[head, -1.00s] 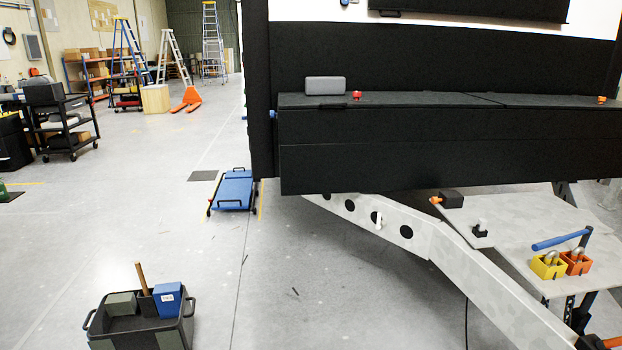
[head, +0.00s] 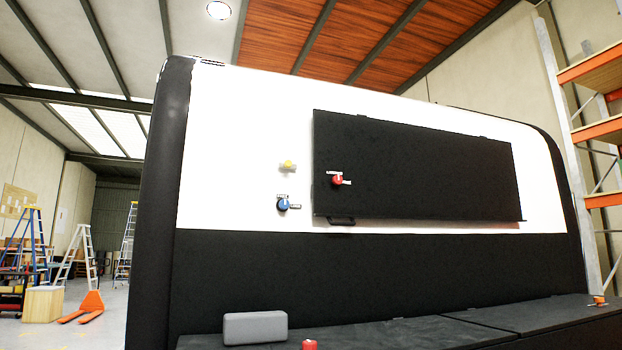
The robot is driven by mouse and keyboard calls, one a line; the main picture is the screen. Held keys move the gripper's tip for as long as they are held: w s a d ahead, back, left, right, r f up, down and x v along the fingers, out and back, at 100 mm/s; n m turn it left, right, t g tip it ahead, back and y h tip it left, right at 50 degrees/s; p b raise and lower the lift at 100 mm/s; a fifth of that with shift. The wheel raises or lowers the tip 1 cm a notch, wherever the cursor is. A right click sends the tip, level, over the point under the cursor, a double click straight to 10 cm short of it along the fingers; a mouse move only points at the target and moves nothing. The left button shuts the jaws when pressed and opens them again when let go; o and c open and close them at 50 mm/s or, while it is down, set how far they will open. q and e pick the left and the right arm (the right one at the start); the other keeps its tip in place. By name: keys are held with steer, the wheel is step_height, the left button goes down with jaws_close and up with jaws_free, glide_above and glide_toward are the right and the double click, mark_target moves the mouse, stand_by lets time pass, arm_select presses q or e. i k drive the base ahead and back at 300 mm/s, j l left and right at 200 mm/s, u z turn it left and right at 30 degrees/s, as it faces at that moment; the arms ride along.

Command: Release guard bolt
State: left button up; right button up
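A large black panel (head: 415,165) is mounted on the white upper wall of the caravan, with a dark handle (head: 341,220) at its lower left. A red knob fitting (head: 338,180) sits on the panel's left part. Left of the panel, on the white wall, are a yellow knob fitting (head: 288,165) and, below it, a blue knob fitting (head: 284,204). A red knob (head: 309,345) and an orange knob (head: 599,300) are on the black ledge. None is labelled, so I cannot tell which is the guard bolt. Neither of my grippers shows.
A grey block (head: 255,328) sits on the black ledge (head: 400,335) along the caravan's front. Orange-beamed racking (head: 600,130) stands at the right. Ladders (head: 75,255), a wooden box (head: 42,304) and an orange pallet truck (head: 90,303) stand on the floor at the left.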

mark_target(288, 165)
steer(key=i+j, duration=0.8)
steer(key=j+z, duration=0.1)
steer(key=z, duration=1.05)
